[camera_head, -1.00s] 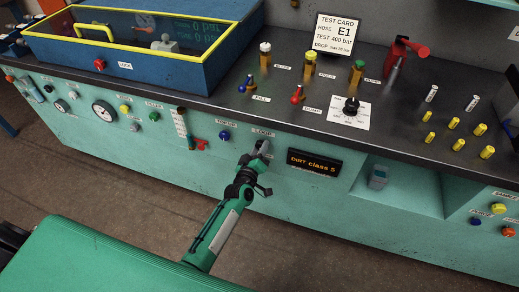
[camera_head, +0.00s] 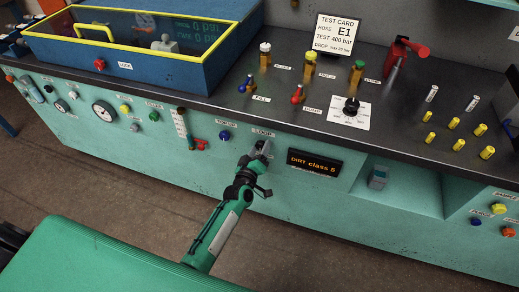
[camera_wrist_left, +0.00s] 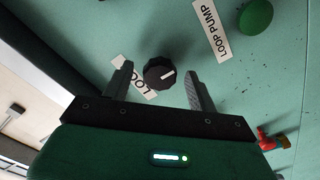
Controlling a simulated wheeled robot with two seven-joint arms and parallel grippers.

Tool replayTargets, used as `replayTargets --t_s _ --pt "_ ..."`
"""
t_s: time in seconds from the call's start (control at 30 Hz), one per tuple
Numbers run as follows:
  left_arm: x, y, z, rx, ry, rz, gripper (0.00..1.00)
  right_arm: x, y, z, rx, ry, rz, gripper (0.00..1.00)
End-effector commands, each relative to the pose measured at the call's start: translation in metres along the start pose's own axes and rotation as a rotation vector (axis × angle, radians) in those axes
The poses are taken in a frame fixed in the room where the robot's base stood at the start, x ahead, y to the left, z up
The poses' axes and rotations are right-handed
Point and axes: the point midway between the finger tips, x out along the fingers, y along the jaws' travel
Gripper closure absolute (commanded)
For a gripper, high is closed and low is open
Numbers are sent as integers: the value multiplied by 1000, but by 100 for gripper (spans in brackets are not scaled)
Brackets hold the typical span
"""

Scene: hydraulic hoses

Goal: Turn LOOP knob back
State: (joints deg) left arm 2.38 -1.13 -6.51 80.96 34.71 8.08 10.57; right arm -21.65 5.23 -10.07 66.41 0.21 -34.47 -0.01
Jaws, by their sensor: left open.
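The LOOP knob (camera_wrist_left: 159,73) is a round, ridged black knob with a white pointer line on the teal panel. In the left wrist view it shows between the two fingers of my left gripper (camera_wrist_left: 158,70), with a gap on each side. The gripper is open; whether the fingertips are beside the knob or just short of it I cannot tell. The LOOP label (camera_wrist_left: 140,86) is partly hidden behind a finger. In the head view my left gripper (camera_head: 260,149) is at the panel just below the LOOP label (camera_head: 263,133) and hides the knob.
A green LOOP PUMP button (camera_wrist_left: 256,16) and a red valve handle (camera_wrist_left: 274,139) lie near the gripper. In the head view a blue knob (camera_head: 225,136) is left of it and the dirt class display (camera_head: 314,163) is to its right. A recess (camera_head: 400,190) opens farther right.

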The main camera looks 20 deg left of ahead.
Motion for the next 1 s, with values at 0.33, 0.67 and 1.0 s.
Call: replayTargets --t_s 0.33,0.67,1.0 --pt "-57 -1 1 -1 -2 -2 41 1 -1 7 0 -8 -2 100" --pt "-115 -1 1 0 -2 -2 41 -2 -3 7 0 -13 -4 100" --pt "-134 -1 0 0 -1 -1 41 -6 -2 -4 1 -5 -3 100"
